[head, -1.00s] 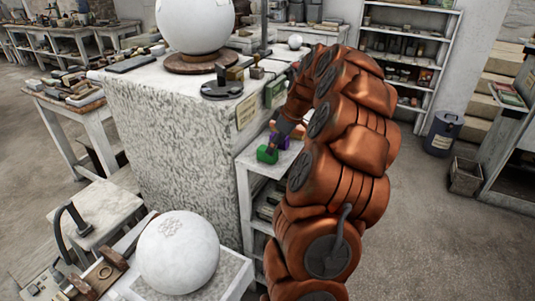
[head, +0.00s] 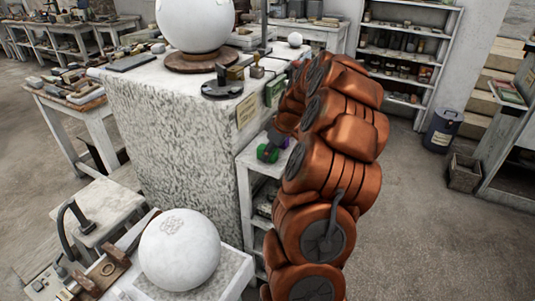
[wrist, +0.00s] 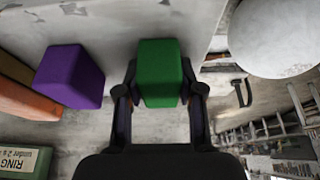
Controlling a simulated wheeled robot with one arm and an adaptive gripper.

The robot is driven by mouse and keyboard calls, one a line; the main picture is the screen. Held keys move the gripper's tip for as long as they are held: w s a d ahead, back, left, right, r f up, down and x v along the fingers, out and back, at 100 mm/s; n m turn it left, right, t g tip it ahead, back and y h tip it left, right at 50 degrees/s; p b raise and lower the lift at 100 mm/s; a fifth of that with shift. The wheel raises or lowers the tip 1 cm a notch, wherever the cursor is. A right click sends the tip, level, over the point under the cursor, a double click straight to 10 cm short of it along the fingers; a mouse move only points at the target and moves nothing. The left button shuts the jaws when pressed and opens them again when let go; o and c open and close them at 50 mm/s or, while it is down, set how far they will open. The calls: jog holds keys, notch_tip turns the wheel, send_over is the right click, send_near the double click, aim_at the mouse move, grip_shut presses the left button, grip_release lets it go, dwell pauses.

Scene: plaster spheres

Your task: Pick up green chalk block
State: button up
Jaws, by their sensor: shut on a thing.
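The green chalk block (head: 267,153) is at the front left corner of the small white shelf top (head: 249,160) beside the big stone plinth. In the wrist view the green block (wrist: 160,72) sits between my two fingers, which touch its sides. My gripper (wrist: 160,95) is shut on it. I cannot tell whether the block rests on the shelf top or is slightly above it. In the head view my gripper reaches it from behind, and the fingers are small and partly hidden.
A purple block (wrist: 70,77) stands to the left of the green one, apart from it, with an orange block (wrist: 28,100) beyond. The speckled plinth (head: 170,130) rises close beside the shelf. A white sphere (head: 180,250) stands at the front. Open floor (head: 430,230) lies to the right.

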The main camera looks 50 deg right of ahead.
grip_shut()
jog(key=shift+r+b, duration=0.8)
jog(key=shift+r, duration=0.75)
jog(key=shift+s+r, duration=0.2)
jog(key=s+a+b, duration=0.1)
jog(key=s+b, duration=0.1)
jog(key=s, duration=0.5)
jog(key=s+a+r+b, duration=0.1)
jog(key=s+b, duration=0.1)
jog(key=s, duration=0.6)
jog(key=shift+s+a+r, duration=0.2)
jog(key=shift+a+r, duration=0.05)
jog(key=shift+a, duration=0.15)
